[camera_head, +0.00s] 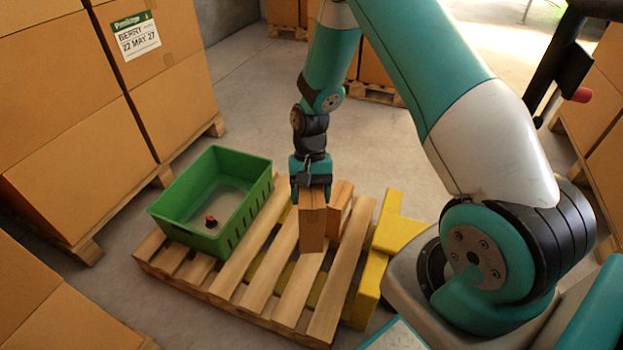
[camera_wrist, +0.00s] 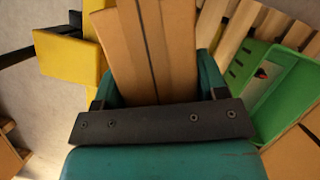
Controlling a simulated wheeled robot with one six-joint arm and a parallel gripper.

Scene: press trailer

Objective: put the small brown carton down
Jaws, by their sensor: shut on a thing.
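My gripper (camera_head: 311,188) points down over the wooden pallet (camera_head: 322,318) and is shut on the small brown carton (camera_head: 312,232). The carton hangs upright below the jaws, over the slats right of the green crate. I cannot tell whether its bottom touches the pallet. In the wrist view the carton (camera_wrist: 170,50) fills the space between the teal fingers, with dark lines running along it. A second brown carton shape (camera_head: 341,203) shows just behind and right of the held one, partly hidden.
A green crate (camera_head: 262,192) stands on the pallet's left part, with a small red and black object (camera_head: 211,221) inside. A yellow structure (camera_head: 393,236) borders the pallet's right side. Tall stacked boxes (camera_head: 165,90) stand at left. Bare slats lie in front of the carton.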

